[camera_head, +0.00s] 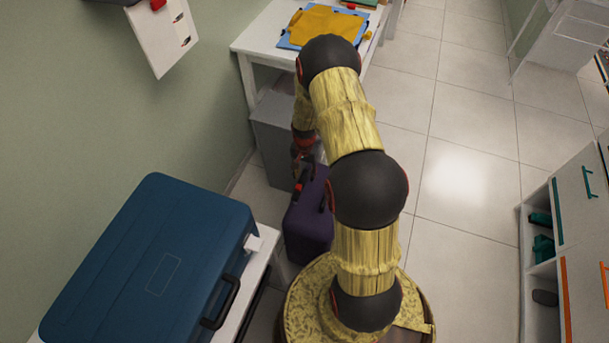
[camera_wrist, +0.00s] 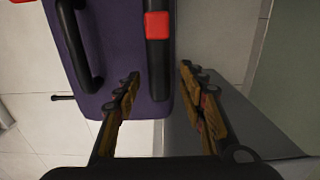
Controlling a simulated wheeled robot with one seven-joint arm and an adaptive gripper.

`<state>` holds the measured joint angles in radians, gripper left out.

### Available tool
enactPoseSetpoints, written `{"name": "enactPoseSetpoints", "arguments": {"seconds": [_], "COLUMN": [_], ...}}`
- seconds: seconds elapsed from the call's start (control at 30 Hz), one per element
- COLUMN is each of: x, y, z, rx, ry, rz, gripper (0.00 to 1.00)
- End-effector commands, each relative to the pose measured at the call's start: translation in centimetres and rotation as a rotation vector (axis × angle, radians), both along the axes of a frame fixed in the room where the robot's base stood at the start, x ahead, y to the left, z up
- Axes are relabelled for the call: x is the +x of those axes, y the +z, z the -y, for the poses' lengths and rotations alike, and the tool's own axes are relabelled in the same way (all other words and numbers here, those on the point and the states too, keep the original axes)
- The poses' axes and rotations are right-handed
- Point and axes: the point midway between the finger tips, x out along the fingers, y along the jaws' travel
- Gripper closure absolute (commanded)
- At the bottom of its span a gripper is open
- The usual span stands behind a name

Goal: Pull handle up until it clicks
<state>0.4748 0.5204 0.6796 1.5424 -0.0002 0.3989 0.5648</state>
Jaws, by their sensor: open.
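The purple suitcase (camera_head: 308,228) stands on the floor between the white table and the blue suitcase; it also shows in the wrist view (camera_wrist: 115,50). A black handle with a red part (camera_wrist: 158,55) runs along its top in the wrist view. A second black handle (camera_wrist: 78,50) lies to its left. My gripper (camera_wrist: 159,75) is open, with one finger on each side of the line of the red-marked handle. I cannot tell whether either finger touches it. In the head view my arm partly hides the gripper (camera_head: 304,163) just above the purple suitcase.
A blue suitcase (camera_head: 150,262) lies on a white bench at the lower left. Open shelving (camera_head: 540,270) is at the right. The tiled floor (camera_head: 465,150) between is clear.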

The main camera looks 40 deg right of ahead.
Motion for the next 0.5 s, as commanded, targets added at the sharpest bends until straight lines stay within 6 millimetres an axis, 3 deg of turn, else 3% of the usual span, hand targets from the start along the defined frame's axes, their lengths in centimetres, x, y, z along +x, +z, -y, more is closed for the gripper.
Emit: {"name": "enactPoseSetpoints", "arguments": {"seconds": [0.27, 0.5], "x": [0.0, 0.0], "y": [-0.19, -0.19], "z": [0.01, 0.0], "rx": [0.0, 0.0], "ry": [0.0, 0.0], "rz": [0.0, 0.0], "gripper": [0.6, 0.73]}}
